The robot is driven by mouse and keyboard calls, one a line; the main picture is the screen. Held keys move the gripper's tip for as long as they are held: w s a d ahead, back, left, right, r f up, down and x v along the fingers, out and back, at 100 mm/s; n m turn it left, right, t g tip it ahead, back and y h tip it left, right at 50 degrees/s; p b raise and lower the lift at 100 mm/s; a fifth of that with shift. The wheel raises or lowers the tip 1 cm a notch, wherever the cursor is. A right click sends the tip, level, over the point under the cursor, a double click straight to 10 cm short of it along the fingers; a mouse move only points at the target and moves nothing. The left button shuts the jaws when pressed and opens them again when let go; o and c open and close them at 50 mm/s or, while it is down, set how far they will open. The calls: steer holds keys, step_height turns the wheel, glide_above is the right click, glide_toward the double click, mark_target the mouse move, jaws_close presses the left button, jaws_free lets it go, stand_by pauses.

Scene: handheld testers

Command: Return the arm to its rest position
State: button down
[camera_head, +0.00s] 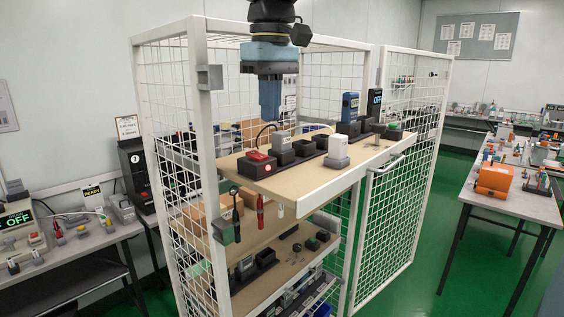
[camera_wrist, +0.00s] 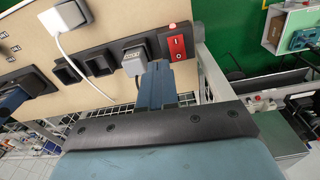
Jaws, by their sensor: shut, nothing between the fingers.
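My gripper (camera_head: 270,114) hangs from the top of the head view, pointing down, with its blue fingers pressed together and empty. It appears above the upper shelf (camera_head: 310,186) inside the white mesh cage. In the wrist view the shut fingers (camera_wrist: 158,68) point towards a row of black sockets. A grey plug-like device (camera_wrist: 134,62) sits at a socket close to the fingertips; I cannot tell whether they touch. A black unit with a red switch (camera_wrist: 177,46) is just right of the fingers.
The white cage (camera_head: 201,120) has posts close to my arm, and its mesh door (camera_head: 392,190) stands open. A blue tester (camera_head: 350,107) and a white device (camera_head: 338,148) stand on the upper shelf. A bench (camera_head: 510,203) is at right. Green floor shows between.

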steer(key=s+d+f+m+t, duration=0.1)
steer(key=d+f+m, duration=0.15)
steer(key=d, duration=0.55)
steer(key=s+d+f+m+t, duration=0.15)
steer(key=d+f, duration=0.25)
steer(key=d, duration=0.4)
steer(key=s+d+f+m+t, duration=0.2)
steer(key=s+d+f+m, duration=0.3)
steer(key=s+d+f, duration=0.3)
steer(key=d+f, duration=0.3)
steer(key=shift+s+d+t, duration=0.35)
steer(key=shift+d, duration=0.05)
steer(key=w+a+r+n+g, duration=0.1)
steer(key=w+a+r+n, duration=0.2)
steer(key=a+r+n, duration=0.5)
steer(key=w+a+r+n+g, duration=0.2)
steer(key=w+a+r+n, duration=0.1)
steer(key=a+r+n, duration=0.6)
steer(key=w+a+r+n+g, duration=0.1)
steer(key=w+a+r+n, duration=0.2)
steer(key=a+r+n, duration=0.5)
steer(key=a+n, duration=0.3)
steer(key=a, duration=0.1)
steer(key=shift+w+a+r+g+y, duration=0.25)
steer(key=shift+w+r+g+y, duration=0.05)
steer(key=shift+w+g+y, duration=0.1)
steer(key=shift+f, duration=0.15)
